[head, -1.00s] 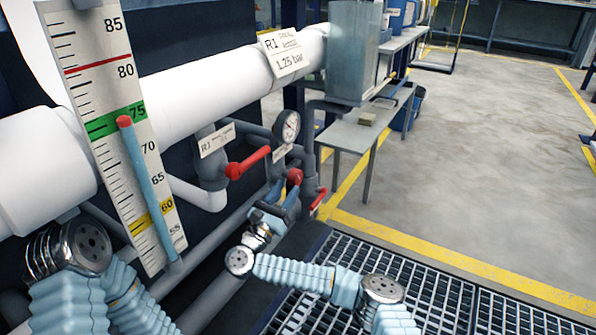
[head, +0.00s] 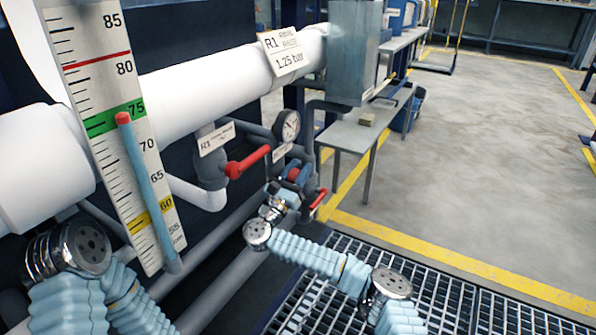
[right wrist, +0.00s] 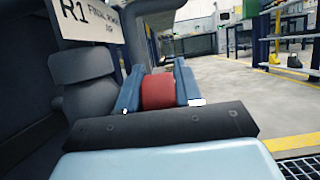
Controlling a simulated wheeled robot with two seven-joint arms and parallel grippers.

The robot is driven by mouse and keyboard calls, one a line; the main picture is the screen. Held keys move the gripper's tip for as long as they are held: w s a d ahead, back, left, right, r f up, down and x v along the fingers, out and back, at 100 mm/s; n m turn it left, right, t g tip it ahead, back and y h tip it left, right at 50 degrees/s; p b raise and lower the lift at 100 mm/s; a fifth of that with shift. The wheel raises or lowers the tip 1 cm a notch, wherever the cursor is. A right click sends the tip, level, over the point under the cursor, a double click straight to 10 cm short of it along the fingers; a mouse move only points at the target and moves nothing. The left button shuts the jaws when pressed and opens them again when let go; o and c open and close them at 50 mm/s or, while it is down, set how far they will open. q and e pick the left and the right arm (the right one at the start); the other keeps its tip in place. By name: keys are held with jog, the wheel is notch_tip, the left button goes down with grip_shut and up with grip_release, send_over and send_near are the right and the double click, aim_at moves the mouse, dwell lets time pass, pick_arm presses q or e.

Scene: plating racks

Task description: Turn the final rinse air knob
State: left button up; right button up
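The red final rinse air knob (right wrist: 158,91) sits between the two blue fingers of my right gripper (right wrist: 160,88) in the right wrist view. The fingers lie along both sides of it, with little or no gap; I cannot tell whether they press on it. In the head view my right gripper (head: 287,183) is at the small red knob (head: 293,174) below the round gauge, and its fingers partly hide the knob. A tag reading "R1 Final Rinse Air" (right wrist: 90,20) hangs at upper left in the wrist view. My left gripper is out of view.
A red lever handle (head: 249,161) is left of the knob, and another red handle (head: 319,198) is just right. The pressure gauge (head: 287,126) is above. A scale board (head: 110,130) and white pipe (head: 200,95) stand left. A grey bench (head: 350,134) is behind; open floor lies right.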

jog(key=shift+g, duration=0.3)
jog(key=shift+g+y, duration=0.5)
jog(key=shift+f+g+y+p, duration=0.1)
jog(key=shift+g+y+p, duration=0.4)
jog(key=shift+p, duration=0.05)
jog(key=shift+w+f+g+y+p, duration=0.1)
jog(key=shift+f+g+y+p, duration=0.2)
jog(key=shift+g+y+p, duration=0.7)
jog(key=shift+f+g+p, duration=0.1)
jog(key=shift+g+p, duration=0.25)
jog(key=shift+g, duration=0.15)
jog(key=shift+f, duration=0.15)
jog(key=o, duration=0.7)
jog(key=shift+d, duration=0.1)
